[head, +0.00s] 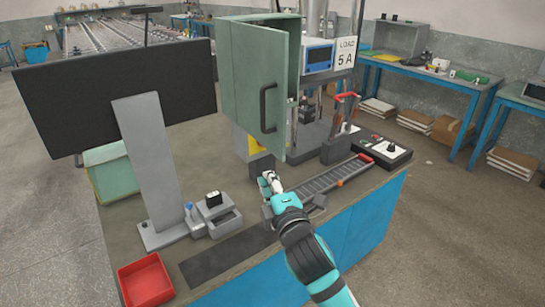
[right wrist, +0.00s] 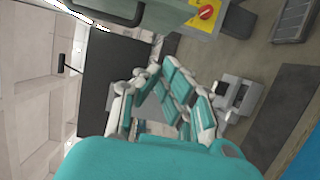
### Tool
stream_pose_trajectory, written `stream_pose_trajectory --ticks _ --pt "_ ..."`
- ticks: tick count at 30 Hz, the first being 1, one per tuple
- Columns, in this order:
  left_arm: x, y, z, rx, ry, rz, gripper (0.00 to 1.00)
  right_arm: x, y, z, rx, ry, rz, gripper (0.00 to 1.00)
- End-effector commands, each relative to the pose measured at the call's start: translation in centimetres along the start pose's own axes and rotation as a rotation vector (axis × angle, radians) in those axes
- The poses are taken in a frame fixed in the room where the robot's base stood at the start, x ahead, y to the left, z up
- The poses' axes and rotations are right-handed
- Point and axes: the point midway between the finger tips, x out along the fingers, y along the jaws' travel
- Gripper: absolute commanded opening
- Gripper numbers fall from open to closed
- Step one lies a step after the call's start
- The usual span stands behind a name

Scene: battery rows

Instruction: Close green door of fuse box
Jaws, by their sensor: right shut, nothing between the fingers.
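The green fuse box (head: 260,22) stands at the back of the workbench in the head view. Its green door (head: 252,75) stands open, with a dark curved handle (head: 268,108) on the face towards me. My right gripper (head: 268,182) is low in front of the door, above the bench and apart from the handle. It is shut and empty, and its fingers also show in the right wrist view (right wrist: 165,90). Part of the green box or door, with a dark handle (right wrist: 110,10), shows at the top of that view. My left gripper is not in view.
A black monitor (head: 120,90) on a grey stand is left of the door. A red tray (head: 145,281) lies at the bench's front left. A grey rail (head: 335,180) and a black control box (head: 381,150) lie right of my gripper. A dark mat (head: 225,257) is clear.

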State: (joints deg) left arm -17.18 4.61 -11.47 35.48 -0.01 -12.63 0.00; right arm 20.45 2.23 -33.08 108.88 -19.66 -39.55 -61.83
Motion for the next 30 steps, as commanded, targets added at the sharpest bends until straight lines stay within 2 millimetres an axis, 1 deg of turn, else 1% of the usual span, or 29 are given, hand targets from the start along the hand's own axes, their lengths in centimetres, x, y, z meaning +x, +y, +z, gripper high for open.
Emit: stream_pose_trajectory --ticks 5,9,13,16,21,25,30 --pt "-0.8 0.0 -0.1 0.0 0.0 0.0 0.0 3.4 0.2 0.0 0.003 0.0 -0.002 0.0" --pt "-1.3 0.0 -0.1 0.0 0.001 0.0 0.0 6.5 0.2 0.0 0.005 0.0 -0.003 0.0" --pt "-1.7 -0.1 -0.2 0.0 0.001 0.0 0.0 9.1 0.1 0.0 0.006 0.0 -0.003 0.0" --pt "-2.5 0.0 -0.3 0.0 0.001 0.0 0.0 9.4 0.2 1.8 0.002 -0.002 -0.004 0.0" --pt "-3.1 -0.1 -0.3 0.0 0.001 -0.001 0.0 9.8 0.1 3.4 0.003 0.0 -0.002 0.0" --pt "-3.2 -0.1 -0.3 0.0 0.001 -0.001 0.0 9.9 -0.1 3.9 0.005 0.0 -0.002 0.0" --pt "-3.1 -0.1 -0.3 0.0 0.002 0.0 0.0 9.9 -0.2 3.9 0.005 0.0 -0.002 0.0"
